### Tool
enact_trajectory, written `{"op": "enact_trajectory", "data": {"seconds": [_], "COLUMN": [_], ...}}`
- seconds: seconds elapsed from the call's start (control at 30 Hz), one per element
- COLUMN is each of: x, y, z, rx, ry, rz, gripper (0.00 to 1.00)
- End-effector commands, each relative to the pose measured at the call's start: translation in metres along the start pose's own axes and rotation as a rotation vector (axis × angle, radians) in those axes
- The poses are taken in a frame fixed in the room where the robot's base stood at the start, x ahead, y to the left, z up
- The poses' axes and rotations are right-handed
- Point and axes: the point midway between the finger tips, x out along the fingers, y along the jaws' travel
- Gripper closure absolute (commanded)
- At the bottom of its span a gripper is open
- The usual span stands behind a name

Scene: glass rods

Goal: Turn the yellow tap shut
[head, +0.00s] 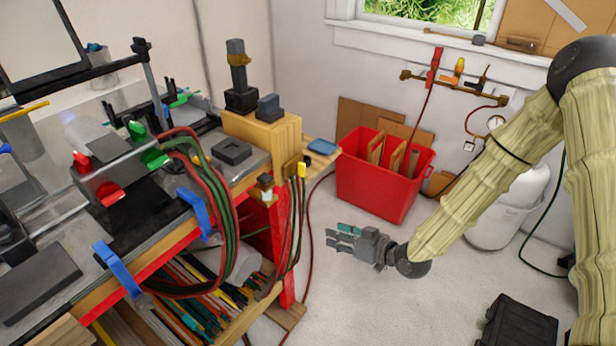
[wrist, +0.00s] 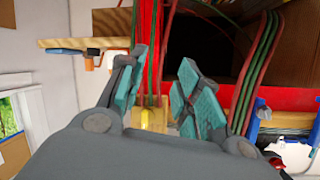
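The yellow tap (head: 301,169) is a small yellow handle on a brass fitting (head: 291,168) at the workbench's right end, above hanging red and green hoses. My gripper (head: 334,237) is in front of the bench, lower than the tap and to its right in the head view. Its teal-padded fingers point left. In the wrist view my gripper (wrist: 157,92) is open, its fingers spread with nothing held between them. A yellow part (wrist: 147,117), apparently the tap, shows beyond and between the fingers. How the handle is turned is too small to tell.
Red and green hoses (head: 292,230) hang down the bench end. A wooden shelf (head: 318,158) with a blue item sticks out there. A red bin (head: 380,185) stands behind my gripper. A wall pipe carries red, orange and black handles (head: 459,66).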

Motion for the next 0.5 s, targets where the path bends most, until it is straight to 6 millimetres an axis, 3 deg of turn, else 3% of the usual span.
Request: {"op": "enact_trajectory", "data": {"seconds": [0.03, 0.1, 0.2, 0.33, 0.5], "x": [0.005, 0.006, 0.004, 0.000, 0.004], "y": [0.007, 0.011, 0.013, 0.013, 0.011], "z": [-0.030, -0.067, -0.107, -0.137, -0.148], "rx": [-0.052, -0.124, -0.205, -0.268, -0.289], "ry": [0.078, 0.166, 0.260, 0.327, 0.348], "rz": [-0.029, -0.072, -0.118, -0.152, -0.164], "gripper": [0.66, 0.66, 0.66, 0.66, 0.66]}}
